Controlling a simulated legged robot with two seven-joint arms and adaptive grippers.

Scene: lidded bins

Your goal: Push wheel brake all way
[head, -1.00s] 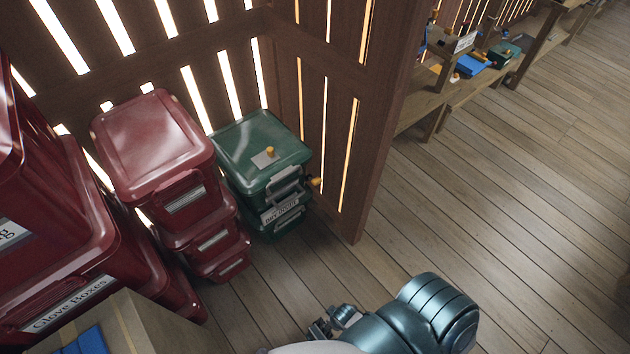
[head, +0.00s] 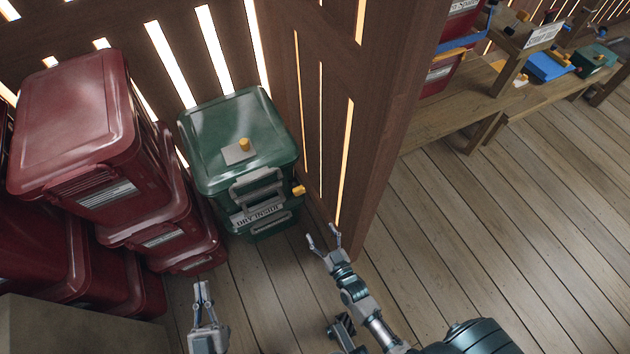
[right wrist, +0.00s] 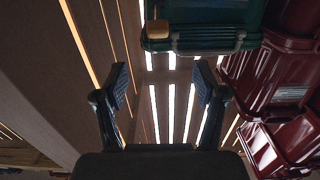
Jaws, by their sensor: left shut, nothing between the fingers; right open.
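A green lidded bin (head: 240,150) stands in the corner against the slatted wall. No part is clearly recognisable as a wheel brake. My right gripper (head: 324,238) is open and empty, in front of and right of the bin, apart from it. In the right wrist view its open fingers (right wrist: 160,80) show below the green bin (right wrist: 205,15) and a yellow knob (right wrist: 157,29). My left gripper (head: 202,288) is shut and empty, in front of the bin.
Stacked red bins (head: 75,120) stand left of the green bin. A wooden partition post (head: 375,150) rises close to my right gripper. A low shelf (head: 450,115) with items is at upper right. The plank floor (head: 480,220) is clear.

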